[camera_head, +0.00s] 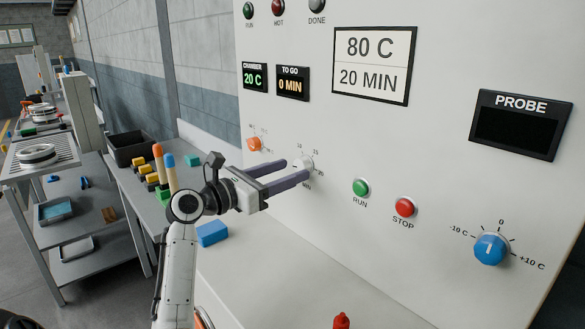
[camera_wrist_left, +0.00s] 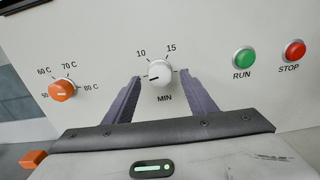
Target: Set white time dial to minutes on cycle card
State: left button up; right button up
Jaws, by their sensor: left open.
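The white time dial (camera_head: 305,161) is on the furnace panel and also shows in the left wrist view (camera_wrist_left: 160,72). Its dark pointer mark lies nearly level, its end toward the left. The labels 10, 15 and MIN are readable around it; my fingers partly cover the scale at the sides. The cycle card (camera_head: 373,62) reads 80 C, 20 MIN. My left gripper (camera_head: 295,168) is open, its two fingers reaching to either side of the dial, as the left wrist view (camera_wrist_left: 160,80) also shows. Contact with the dial cannot be told. My right gripper is out of view.
An orange temperature dial (camera_wrist_left: 62,90) is left of the white one. The green RUN button (camera_head: 361,187), red STOP button (camera_head: 405,206) and blue dial (camera_head: 490,249) are to the right. Displays read chamber 20 C (camera_head: 255,76) and to go 0 MIN (camera_head: 292,83). A blue block (camera_head: 212,233) lies below.

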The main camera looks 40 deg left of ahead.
pick_arm(q)
jog(key=shift+w, duration=1)
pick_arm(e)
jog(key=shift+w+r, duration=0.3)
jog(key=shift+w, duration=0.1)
pick_arm(q)
jog(key=shift+c, duration=0.4)
jog(key=c, duration=1)
jog(key=shift+o, duration=0.2)
